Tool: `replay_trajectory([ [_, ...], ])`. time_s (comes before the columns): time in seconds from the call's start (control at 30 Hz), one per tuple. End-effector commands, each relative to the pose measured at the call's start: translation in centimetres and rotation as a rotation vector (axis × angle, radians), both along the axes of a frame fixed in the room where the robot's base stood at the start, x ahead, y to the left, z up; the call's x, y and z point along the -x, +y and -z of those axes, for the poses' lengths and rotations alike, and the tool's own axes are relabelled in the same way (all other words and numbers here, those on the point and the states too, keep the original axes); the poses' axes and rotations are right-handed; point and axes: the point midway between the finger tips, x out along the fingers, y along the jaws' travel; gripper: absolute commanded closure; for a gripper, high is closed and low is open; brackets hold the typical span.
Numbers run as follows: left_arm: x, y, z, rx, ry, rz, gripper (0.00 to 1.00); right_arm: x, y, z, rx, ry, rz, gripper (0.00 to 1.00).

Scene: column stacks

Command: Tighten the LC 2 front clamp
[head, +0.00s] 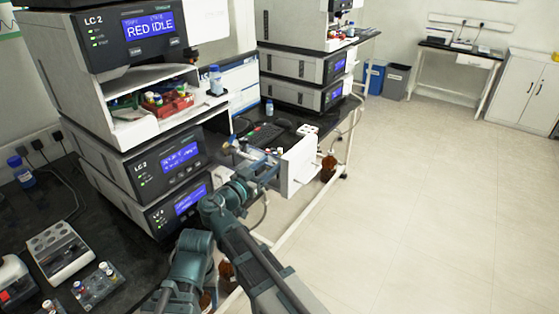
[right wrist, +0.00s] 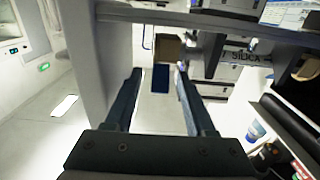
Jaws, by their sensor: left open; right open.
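The LC 2 stack stands at the left of the head view: a top module (head: 110,40) reading "RED IDLE", an open shelf bay, and two lower modules (head: 170,158). A small metal and brass fitting (head: 236,150) shows to the right of the lower modules; I cannot tell whether it is the front clamp. One of my arms reaches up to a white upright panel (head: 296,166) beside it. My right gripper (right wrist: 157,78) is open in the right wrist view, with nothing visible between its fingers. I cannot make out my left gripper in the head view.
A second instrument stack (head: 305,68) stands behind, past a keyboard (head: 262,135). A brown bottle (head: 328,168) stands beyond the white panel. Bins (head: 395,82) and a white cabinet (head: 525,90) are at the back. The floor on the right is clear.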

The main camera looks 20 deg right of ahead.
Motion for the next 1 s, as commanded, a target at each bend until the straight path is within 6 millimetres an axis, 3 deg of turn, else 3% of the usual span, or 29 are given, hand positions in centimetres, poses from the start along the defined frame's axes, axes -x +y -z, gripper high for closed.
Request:
replay_trajectory([
  [0.27, 0.0, 0.0, 0.0, 0.000, 0.000, 0.000, 0.45, 0.0, 0.0, 0.0, 0.000, 0.000, 0.000, 0.47],
  [0.57, 0.0, 0.0, 0.0, 0.000, 0.000, 0.000, 0.45, 0.0, 0.0, 0.0, 0.000, 0.000, 0.000, 1.00],
  [0.83, 0.0, 0.0, -0.1, 0.000, 0.000, 0.000, 0.45, 0.0, 0.0, -0.1, -0.002, 0.002, 0.000, 1.00],
  [1.0, 0.0, 0.0, -1.4, 0.000, 0.000, 0.000, 0.45, -0.1, -0.1, -0.6, -0.029, 0.024, 0.001, 1.00],
])
